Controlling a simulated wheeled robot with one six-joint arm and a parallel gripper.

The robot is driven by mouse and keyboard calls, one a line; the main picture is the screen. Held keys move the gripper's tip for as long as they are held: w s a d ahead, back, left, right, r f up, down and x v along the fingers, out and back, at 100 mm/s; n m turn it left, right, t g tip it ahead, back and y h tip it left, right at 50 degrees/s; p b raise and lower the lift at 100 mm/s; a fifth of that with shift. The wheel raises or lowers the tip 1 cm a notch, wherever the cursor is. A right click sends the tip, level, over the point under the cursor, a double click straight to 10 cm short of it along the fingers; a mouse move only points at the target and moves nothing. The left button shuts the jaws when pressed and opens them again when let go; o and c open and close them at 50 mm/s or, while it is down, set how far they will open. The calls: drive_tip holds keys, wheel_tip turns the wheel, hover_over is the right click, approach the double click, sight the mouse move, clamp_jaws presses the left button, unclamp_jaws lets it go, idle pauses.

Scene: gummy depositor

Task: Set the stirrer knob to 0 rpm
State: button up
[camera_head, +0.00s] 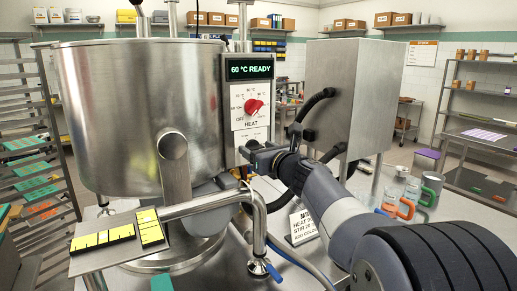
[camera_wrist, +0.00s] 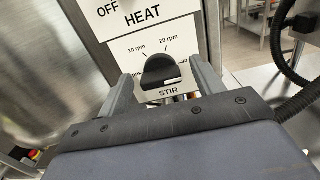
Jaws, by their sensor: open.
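The stirrer knob (camera_wrist: 162,72) is black and sits on a white plate marked STIR in the wrist view. Labels for 10 rpm and 20 rpm show above it; the 0 rpm label cannot be made out. My gripper (camera_wrist: 158,78) is open, with one finger on each side of the knob and gaps visible. Whether the fingertips reach the knob's depth is unclear. In the head view, my gripper (camera_head: 258,154) is at the panel's lower part and hides the stirrer knob.
Above is the red heat knob (camera_head: 254,106) and a display (camera_head: 250,69) reading 60 °C READY. The large steel kettle (camera_head: 140,110) stands left. A steel box (camera_head: 345,95) with black hoses (camera_head: 318,103) is close on the right. Jugs (camera_head: 398,205) stand on the table.

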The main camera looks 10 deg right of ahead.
drive_tip(key=shift+c, duration=0.3)
drive_tip(key=c, duration=0.9)
